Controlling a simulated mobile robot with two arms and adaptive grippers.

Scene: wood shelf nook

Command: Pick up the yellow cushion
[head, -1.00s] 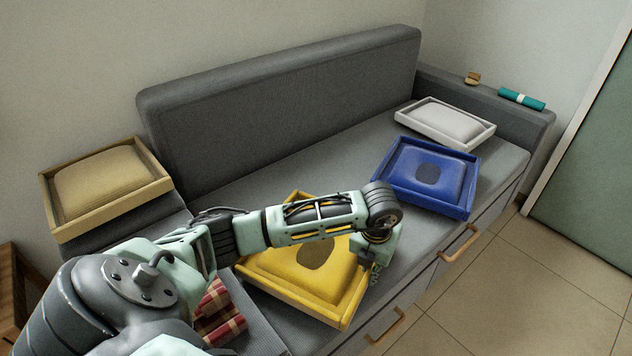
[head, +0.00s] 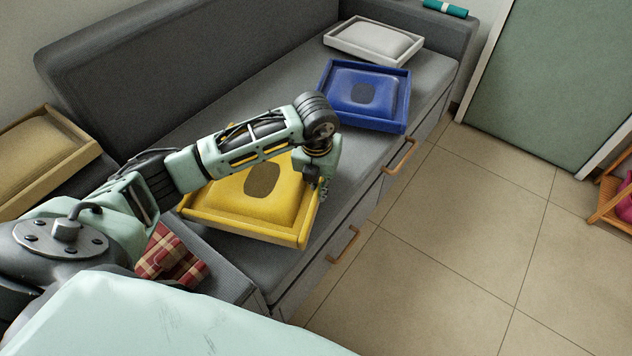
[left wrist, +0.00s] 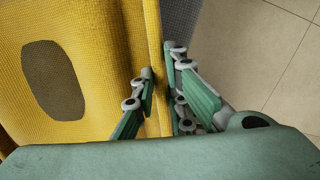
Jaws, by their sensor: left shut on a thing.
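The yellow cushion (head: 262,194) lies in a yellow tray-like frame (head: 240,231) on the grey sofa seat, with a dark oval patch on its top. My left arm reaches across above it in the head view. My left gripper (head: 323,186) is at the right rim of the yellow frame, partly hidden by the wrist. In the left wrist view the green fingers (left wrist: 160,108) stand on either side of the yellow rim (left wrist: 156,60), shut on it, with the cushion (left wrist: 95,60) beside them on the left. My right gripper is not in view.
A blue cushion in a blue frame (head: 398,125) and a white one (head: 372,40) lie farther along the seat. A tan cushion (head: 35,160) is at the left, and a red checked cloth (head: 168,256) is in front. Drawer handles (head: 398,157) stick out.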

